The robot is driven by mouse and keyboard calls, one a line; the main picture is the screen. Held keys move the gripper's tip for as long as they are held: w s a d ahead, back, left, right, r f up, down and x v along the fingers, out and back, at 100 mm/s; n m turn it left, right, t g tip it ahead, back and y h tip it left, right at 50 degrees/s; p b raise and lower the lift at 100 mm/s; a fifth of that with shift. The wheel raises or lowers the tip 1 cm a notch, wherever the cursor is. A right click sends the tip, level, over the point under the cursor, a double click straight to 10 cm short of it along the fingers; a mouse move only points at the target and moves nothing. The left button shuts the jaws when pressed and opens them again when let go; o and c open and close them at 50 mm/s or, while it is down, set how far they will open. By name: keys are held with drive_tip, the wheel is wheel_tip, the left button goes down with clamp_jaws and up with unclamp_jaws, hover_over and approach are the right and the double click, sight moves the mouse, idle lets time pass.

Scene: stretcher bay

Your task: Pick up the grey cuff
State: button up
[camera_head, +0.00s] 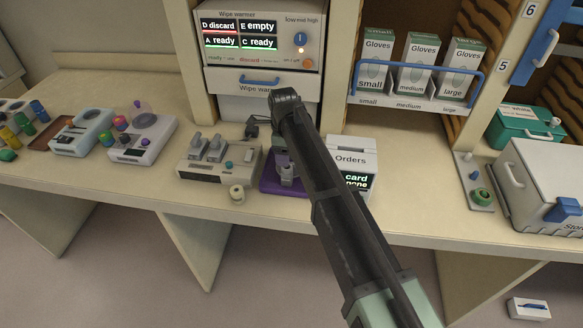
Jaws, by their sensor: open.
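I cannot pick out the grey cuff for certain. A small grey piece (286,174) stands on a purple base on the counter, partly covered by my dark arm link. Two grey upright parts (205,147) sit side by side on a pale box with a dark display, left of the purple base. A small dark item (252,127) is on the counter behind that box; I cannot tell what it is. My arm reaches up from the lower right to a joint below the wipe warmer. I cannot make out my gripper; my arm covers part of this area.
The wipe warmer (262,45) and glove boxes (417,65) are behind. A cream roll (237,194) lies near the counter's front edge. A storage case (545,180) stands at right; small devices (140,138) at left.

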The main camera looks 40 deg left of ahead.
sight(286, 173)
wheel_tip(286, 173, down, 5)
drive_tip(key=b, duration=0.3)
drive_tip(key=shift+r, duration=0.1)
drive_tip(key=f+b, duration=0.5)
drive_tip(key=shift+d+f+b, duration=0.15)
drive_tip(key=shift+d+b, duration=0.05)
drive_tip(key=shift+b, duration=0.1)
drive_tip(key=shift+r, duration=0.2)
drive_tip(key=c, duration=0.9)
drive_tip(key=shift+r+p, duration=0.1)
drive_tip(key=shift+p, duration=0.2)
